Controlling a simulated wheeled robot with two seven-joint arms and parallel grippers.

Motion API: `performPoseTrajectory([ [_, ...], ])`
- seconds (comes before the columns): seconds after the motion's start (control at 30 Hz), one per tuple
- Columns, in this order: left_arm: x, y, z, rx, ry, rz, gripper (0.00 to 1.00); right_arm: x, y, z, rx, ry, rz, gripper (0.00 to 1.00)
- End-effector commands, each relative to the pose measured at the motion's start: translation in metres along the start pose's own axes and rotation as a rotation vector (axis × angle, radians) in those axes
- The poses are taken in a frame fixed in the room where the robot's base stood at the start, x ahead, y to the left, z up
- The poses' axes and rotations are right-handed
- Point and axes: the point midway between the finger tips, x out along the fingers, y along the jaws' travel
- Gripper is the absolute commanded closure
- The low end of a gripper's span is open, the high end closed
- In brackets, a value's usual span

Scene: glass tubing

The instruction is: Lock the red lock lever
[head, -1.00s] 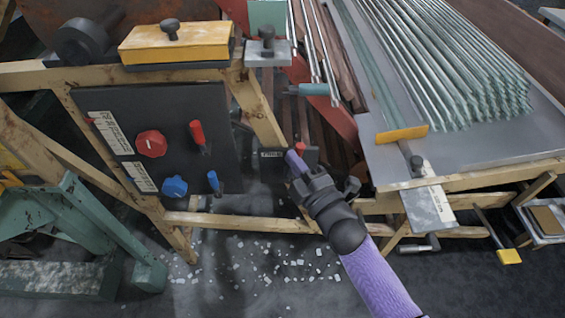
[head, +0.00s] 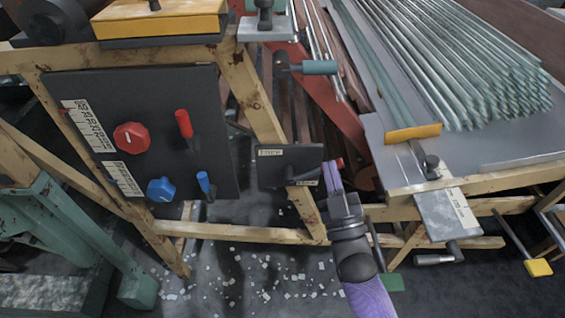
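A small black plate (head: 272,172) with two pale labels is fixed on the wooden frame in the middle. A small red lever end (head: 338,163) shows at its right edge, partly hidden by my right gripper. My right gripper (head: 332,174) has its purple fingers at that right edge, beside the red end. I cannot tell whether they touch it or how far apart they are. On the larger black panel (head: 145,90), a red lever (head: 184,124) points up, with a red knob (head: 131,136), a blue knob (head: 160,189) and a blue lever (head: 204,184). My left gripper is out of view.
Glass tubes (head: 440,60) lie on the grey table at the right, near a yellow block (head: 413,133). A teal handle (head: 320,68) sticks out above the small plate. A yellow block (head: 160,18) tops the frame. White shards (head: 240,275) litter the floor.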

Motion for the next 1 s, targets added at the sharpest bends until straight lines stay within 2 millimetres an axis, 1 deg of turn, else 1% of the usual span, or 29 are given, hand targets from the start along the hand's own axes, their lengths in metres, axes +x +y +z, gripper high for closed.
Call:
performPoseTrajectory([
  [0.03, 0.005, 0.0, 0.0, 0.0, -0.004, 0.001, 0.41, -0.003, -0.001, 0.006, 0.03, -0.003, 0.017, 1.0],
  [0.1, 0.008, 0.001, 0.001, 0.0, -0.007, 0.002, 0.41, -0.005, -0.001, 0.009, 0.068, -0.004, 0.04, 1.0],
  [0.4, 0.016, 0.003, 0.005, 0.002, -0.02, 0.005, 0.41, -0.01, 0.0, 0.017, 0.186, -0.001, 0.109, 1.0],
  [0.7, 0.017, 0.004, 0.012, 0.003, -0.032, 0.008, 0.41, -0.011, 0.001, 0.019, 0.224, 0.0, 0.132, 1.0],
  [1.0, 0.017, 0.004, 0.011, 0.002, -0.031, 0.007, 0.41, -0.011, 0.001, 0.019, 0.225, 0.0, 0.133, 1.0],
])
